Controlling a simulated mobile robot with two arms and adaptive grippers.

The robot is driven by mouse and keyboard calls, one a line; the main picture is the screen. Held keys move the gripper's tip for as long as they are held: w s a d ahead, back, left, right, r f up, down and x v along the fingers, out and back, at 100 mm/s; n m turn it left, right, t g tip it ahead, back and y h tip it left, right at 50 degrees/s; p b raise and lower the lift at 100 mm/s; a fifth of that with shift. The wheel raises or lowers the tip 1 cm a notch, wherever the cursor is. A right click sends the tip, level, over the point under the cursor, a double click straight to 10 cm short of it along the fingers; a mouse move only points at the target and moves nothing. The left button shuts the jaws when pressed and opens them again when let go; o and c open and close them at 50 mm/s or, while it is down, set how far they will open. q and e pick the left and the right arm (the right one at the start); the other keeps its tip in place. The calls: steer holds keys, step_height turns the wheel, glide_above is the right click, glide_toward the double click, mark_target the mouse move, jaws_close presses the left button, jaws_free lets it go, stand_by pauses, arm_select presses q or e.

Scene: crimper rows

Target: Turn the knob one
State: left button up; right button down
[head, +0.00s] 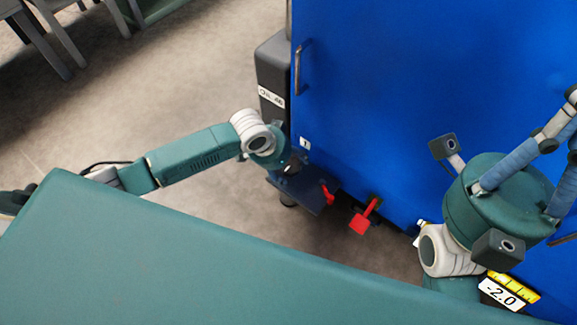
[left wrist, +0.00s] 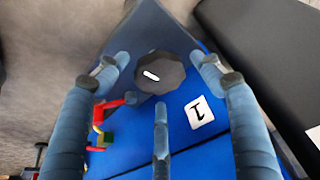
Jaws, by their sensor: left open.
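The knob (left wrist: 158,73) is a dark, many-sided cap with a white mark. It sits at a dark grey-blue plate, close to a white label "1" (left wrist: 198,112) on the blue panel. The label also shows in the head view (head: 304,143). My left gripper (head: 290,166) is at the panel's lower left corner, its fingers largely hidden there. In the left wrist view its three fingers (left wrist: 160,84) are open and spread around the knob; I cannot tell whether they touch it. My right gripper (head: 548,150) is at the right, its fingertips cut off or unclear.
The large blue panel (head: 400,90) has a handle (head: 302,68). A dark cabinet (head: 271,70) with a label stands at its left. Red parts (head: 364,219) jut out below the panel. Open floor (head: 190,75) lies left.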

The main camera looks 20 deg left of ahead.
arm_select(q)
steer(key=shift+f, duration=0.1)
steer(key=c, duration=1.1)
steer(key=shift+w, duration=0.1)
